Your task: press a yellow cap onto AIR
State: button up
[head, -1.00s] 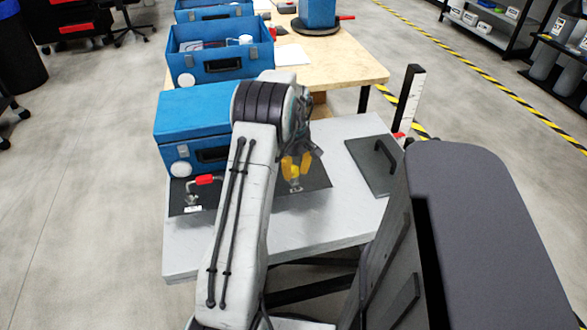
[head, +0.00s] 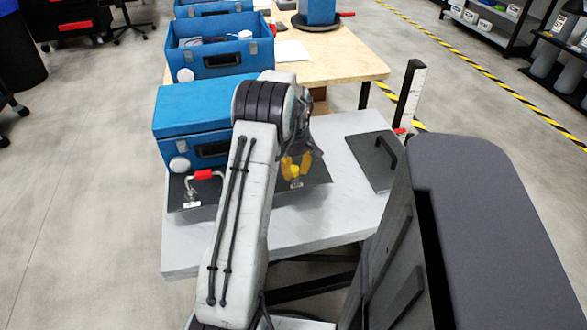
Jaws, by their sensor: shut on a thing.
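My gripper (head: 296,164) points down over the dark mat, its yellow-orange fingers shut on a small yellow cap (head: 295,171). The cap sits at the top of a small metal fitting with a white label (head: 296,185) in front. The label is too small to read, so I cannot tell from it that this is AIR. The cap appears to touch the fitting, but how far it is seated cannot be told. My arm hides part of the mat and the gripper's upper part.
A dark plate with a handle (head: 368,165) lies at right. The grey table's front (head: 200,250) is clear.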

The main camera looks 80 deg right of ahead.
jog(key=o, duration=0.9)
jog(key=shift+f, duration=0.1)
notch_tip(320, 180, up, 12)
dwell(0.3)
dwell(0.4)
